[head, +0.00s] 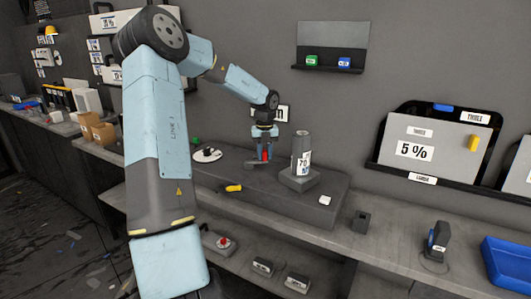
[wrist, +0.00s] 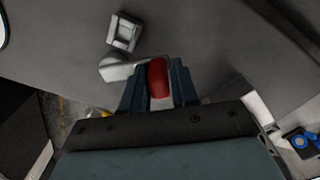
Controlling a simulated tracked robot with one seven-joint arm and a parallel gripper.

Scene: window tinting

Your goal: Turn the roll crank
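The crank has a red handle (wrist: 158,77) and a flat grey arm (wrist: 116,69) with a rounded end to the left in the wrist view. In the head view the red handle (head: 266,155) stands upright above the grey bench block. My gripper (wrist: 159,88) has a blue finger on each side of the red handle, both close against it, and appears shut on it. In the head view my gripper (head: 265,140) reaches down onto the handle from above. A grey roll (head: 302,145) marked "70" stands upright on a block to the right of the crank. The fingers partly hide the handle's sides.
A white disc (head: 207,154) lies left of the crank and a yellow tool (head: 233,188) lies in front. A small white block (head: 325,200) is at the front right. A wall shelf (head: 331,65) holds green and blue items. A 5% panel (head: 432,148) hangs at right.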

